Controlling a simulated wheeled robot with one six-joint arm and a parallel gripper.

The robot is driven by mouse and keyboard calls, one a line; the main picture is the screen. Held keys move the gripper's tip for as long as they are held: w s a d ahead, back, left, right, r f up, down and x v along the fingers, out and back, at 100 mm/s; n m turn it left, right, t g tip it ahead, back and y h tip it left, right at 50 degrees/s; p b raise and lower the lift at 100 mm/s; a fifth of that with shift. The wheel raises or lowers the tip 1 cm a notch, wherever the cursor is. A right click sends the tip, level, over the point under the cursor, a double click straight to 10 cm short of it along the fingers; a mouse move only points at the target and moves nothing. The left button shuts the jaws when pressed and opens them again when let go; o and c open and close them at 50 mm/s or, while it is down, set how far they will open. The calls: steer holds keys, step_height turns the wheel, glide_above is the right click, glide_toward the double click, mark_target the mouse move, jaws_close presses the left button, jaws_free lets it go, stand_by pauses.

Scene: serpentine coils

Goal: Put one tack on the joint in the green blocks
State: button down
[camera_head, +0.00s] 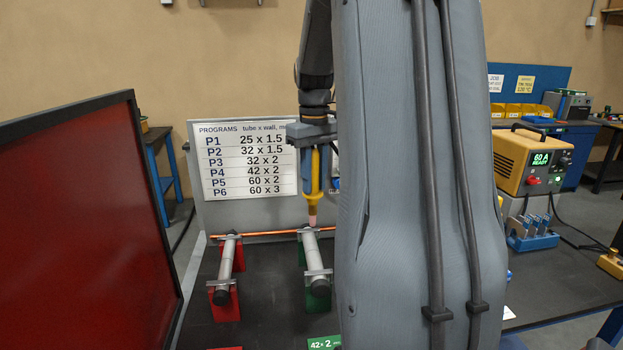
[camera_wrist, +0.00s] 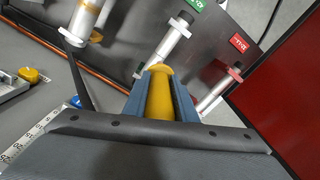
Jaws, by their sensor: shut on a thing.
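My gripper (camera_head: 316,138) is shut on a yellow torch (camera_head: 312,175), which hangs nearly upright with its pale pink nozzle down. The nozzle is at the far end of the grey tube (camera_head: 316,262) in the green blocks (camera_head: 317,300); I cannot tell whether it touches. In the wrist view, the gripper's blue fingers flank the yellow torch body (camera_wrist: 160,97), and the nozzle is hidden. A tube with a green tag (camera_wrist: 168,45) lies beyond the fingers. The joint itself is too small to make out.
Another tube (camera_head: 226,262) lies in red blocks (camera_head: 225,303) to the left. A copper bar (camera_head: 265,234) runs behind both. A program board (camera_head: 245,160) stands behind. A red screen (camera_head: 80,210) closes the left side. An orange power unit (camera_head: 527,162) reads 60 A READY. My arm hides the middle.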

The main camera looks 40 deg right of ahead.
mark_target(315, 204)
steer(key=shift+f+b, duration=2.6)
steer(key=shift+f, duration=1.4)
steer(key=shift+s+a+f+p, duration=0.15)
steer(key=shift+s+f+p, duration=0.15)
steer(key=shift+p, duration=0.2)
stand_by(2.4)
